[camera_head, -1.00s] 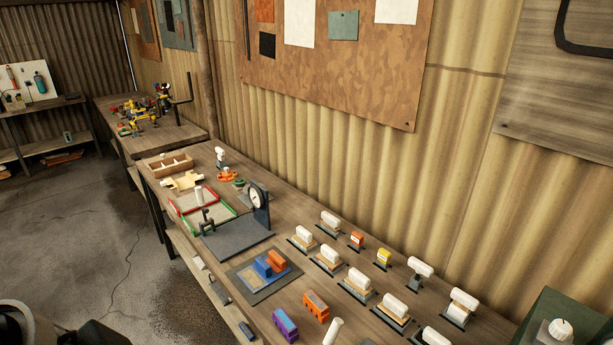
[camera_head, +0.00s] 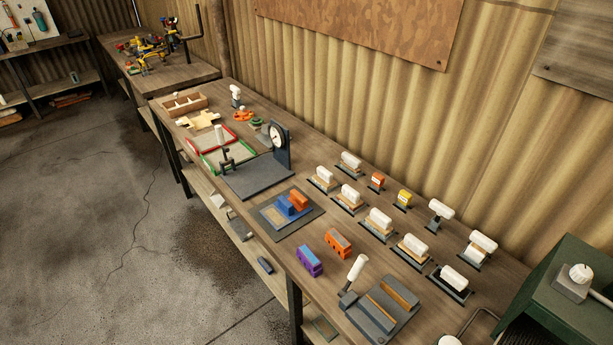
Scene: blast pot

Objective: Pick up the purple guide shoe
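No gripper shows in the head view now.
A grey plate with a blue and orange block (camera_head: 292,203) lies behind the purple shoe. A grey fixture with a white handle (camera_head: 380,309) stands to its right. Several white pieces on stands (camera_head: 379,222) fill the back right. A dial gauge stand (camera_head: 281,148) is farther left. A green machine (camera_head: 568,290) stands at the right end.

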